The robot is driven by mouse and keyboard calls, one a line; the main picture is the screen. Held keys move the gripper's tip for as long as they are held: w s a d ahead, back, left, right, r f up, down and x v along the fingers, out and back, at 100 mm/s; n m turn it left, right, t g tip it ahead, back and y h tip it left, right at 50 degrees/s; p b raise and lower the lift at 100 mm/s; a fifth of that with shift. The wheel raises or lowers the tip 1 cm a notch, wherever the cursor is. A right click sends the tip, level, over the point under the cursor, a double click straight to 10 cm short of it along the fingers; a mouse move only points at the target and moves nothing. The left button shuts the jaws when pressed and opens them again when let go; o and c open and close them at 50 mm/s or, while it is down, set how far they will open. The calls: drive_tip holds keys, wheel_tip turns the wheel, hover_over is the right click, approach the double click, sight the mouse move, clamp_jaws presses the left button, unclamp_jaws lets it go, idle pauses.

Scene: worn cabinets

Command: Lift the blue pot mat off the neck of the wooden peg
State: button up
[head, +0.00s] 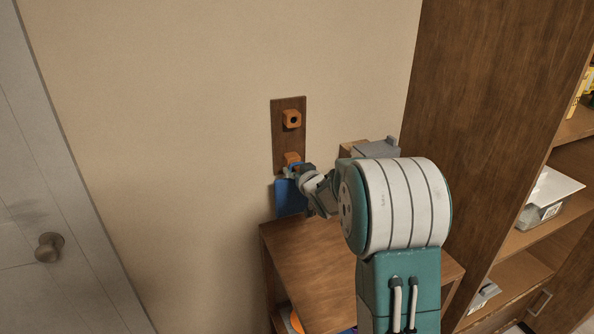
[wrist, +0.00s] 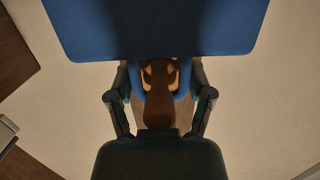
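The blue pot mat (head: 289,199) hangs against the wall below the lower orange-brown wooden peg (head: 291,157). In the wrist view its broad blue panel (wrist: 155,28) fills the top. Blue parts show on both sides of the brown peg (wrist: 159,108), below the panel. My gripper (head: 296,171) is at the lower peg and the mat's top. In the wrist view my gripper (wrist: 159,82) has one finger on each side of the peg and the blue parts. The fingertips are partly hidden behind the panel, so I cannot tell whether they press on the mat.
A dark wooden board (head: 281,131) on the wall carries both pegs; the upper peg (head: 291,119) is bare. A low wooden cabinet (head: 317,248) stands beneath, with a grey object (head: 376,149) behind my arm. A tall shelf unit (head: 490,110) stands right; a door (head: 45,180) is left.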

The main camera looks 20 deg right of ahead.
drive_tip(key=shift+o, duration=1.2)
drive_tip(key=c, duration=0.4)
drive_tip(key=shift+r, duration=0.1)
drive_tip(key=shift+r, duration=0.55)
drive_tip(key=shift+s, duration=0.15)
drive_tip(key=s, duration=0.5)
drive_tip(key=shift+r, duration=0.25)
drive_tip(key=shift+s, duration=0.1)
